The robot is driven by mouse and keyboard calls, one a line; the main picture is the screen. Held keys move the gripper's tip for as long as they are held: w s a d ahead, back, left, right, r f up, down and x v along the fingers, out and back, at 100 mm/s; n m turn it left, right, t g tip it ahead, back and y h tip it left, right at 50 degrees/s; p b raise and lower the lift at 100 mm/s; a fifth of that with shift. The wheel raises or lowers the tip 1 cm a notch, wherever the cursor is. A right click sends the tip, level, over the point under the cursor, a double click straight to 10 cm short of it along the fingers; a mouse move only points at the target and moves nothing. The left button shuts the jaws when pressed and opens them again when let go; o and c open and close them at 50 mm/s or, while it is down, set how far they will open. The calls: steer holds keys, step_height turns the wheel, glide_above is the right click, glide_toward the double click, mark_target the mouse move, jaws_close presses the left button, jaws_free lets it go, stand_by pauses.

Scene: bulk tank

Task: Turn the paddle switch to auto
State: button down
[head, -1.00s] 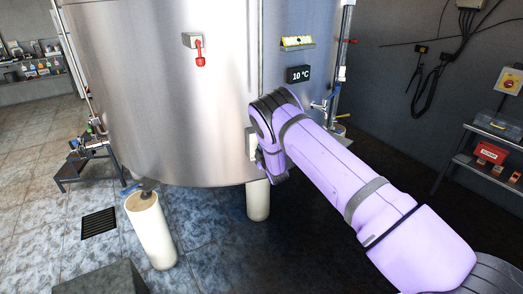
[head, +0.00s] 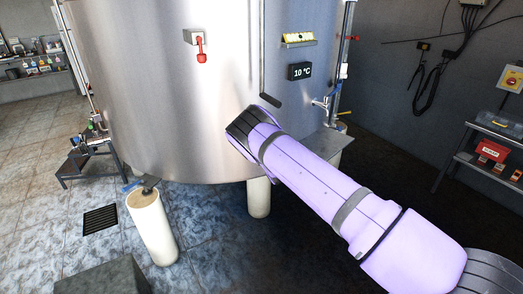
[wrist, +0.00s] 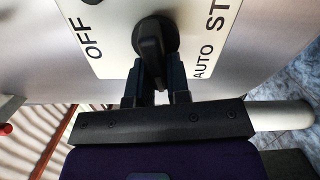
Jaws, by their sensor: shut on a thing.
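The paddle switch (wrist: 152,38) is a black knob on a white plate (wrist: 112,62), seen close up in the wrist view. OFF is printed left of the knob; AUTO and a partly cut-off word starting ST are to its right. The paddle's narrow grip runs roughly down the picture, between the printed words. My gripper (wrist: 158,68) is shut on the paddle, one dark finger on each side of its lower end. In the head view my arm covers the switch, its plate and my gripper at the tank's lower front.
The steel tank (head: 170,110) fills the middle of the head view. It carries a red-handled lever (head: 201,50), a 10 °C display (head: 300,71) and a tap (head: 321,103). A cream post (head: 153,230) stands front left. A shelf (head: 482,150) is at the right wall.

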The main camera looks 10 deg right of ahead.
steer(key=shift+d+f, duration=0.1)
stand_by(0.3)
steer(key=c, duration=1.1)
jaws_free()
steer(key=shift+s, duration=0.15)
steer(key=s, duration=0.3)
steer(key=s+d, duration=0.1)
steer(key=s, duration=0.6)
steer(key=shift+s+d, duration=0.2)
steer(key=shift+s, duration=0.05)
